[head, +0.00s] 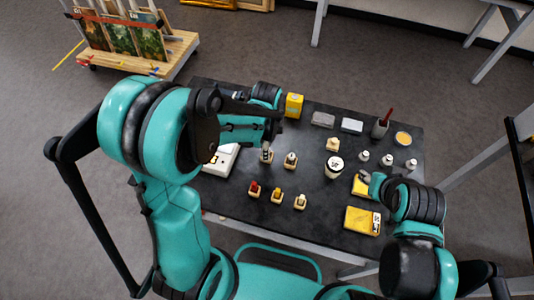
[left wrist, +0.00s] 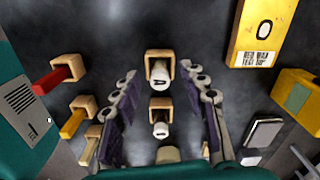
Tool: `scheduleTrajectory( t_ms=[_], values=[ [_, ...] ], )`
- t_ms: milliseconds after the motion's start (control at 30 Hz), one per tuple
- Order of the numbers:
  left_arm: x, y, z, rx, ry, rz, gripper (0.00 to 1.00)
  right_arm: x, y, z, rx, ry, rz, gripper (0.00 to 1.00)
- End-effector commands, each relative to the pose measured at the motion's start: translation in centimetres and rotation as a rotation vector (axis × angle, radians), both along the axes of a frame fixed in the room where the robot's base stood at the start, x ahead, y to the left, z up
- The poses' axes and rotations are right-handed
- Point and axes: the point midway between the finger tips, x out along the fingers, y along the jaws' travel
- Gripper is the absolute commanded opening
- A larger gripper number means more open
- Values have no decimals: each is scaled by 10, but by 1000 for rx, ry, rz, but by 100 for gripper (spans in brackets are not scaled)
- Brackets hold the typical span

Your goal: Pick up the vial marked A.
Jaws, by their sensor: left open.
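Small vials stand in pale wooden blocks on a dark table (head: 315,180). A white-topped vial (left wrist: 161,72) shows between my left fingertips in the left wrist view, and a second such vial (left wrist: 160,128) stands below it. They seem to be the near-left vial (head: 267,157) and its right neighbour (head: 291,162) in the head view. Their dark marks are too small to read, so I cannot tell which is A. My left gripper (left wrist: 159,78) is open and empty above them. My right gripper (head: 368,178) is low over the table's right side; its fingers are unclear.
Blocks with a red piece (head: 254,189), a yellow piece (head: 277,194) and a third piece (head: 300,202) stand in front. A white cup (head: 334,167), yellow boxes (head: 362,220) and small white bottles (head: 387,159) are to the right. A yellow box (head: 294,106) stands behind.

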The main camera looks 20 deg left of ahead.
Motion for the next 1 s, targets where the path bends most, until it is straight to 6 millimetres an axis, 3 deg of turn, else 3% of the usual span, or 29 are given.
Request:
scheduleTrajectory(
  t_ms=[67,200,233,667,933,1000],
  values=[
    [0,0,0,0,0,0,40,0,0,0,0,0,0,40],
    [0,0,1,0,0,0,3,0,0,0,0,0,0,40],
    [0,0,1,0,0,0,0,0,0,0,0,0,0,40],
    [0,0,5,0,0,0,0,0,0,2,0,0,0,40],
    [0,0,45,0,0,0,0,0,0,18,0,0,0,40],
    [-8,-13,53,0,0,-5,0,0,0,21,0,0,0,40]
  ],
)
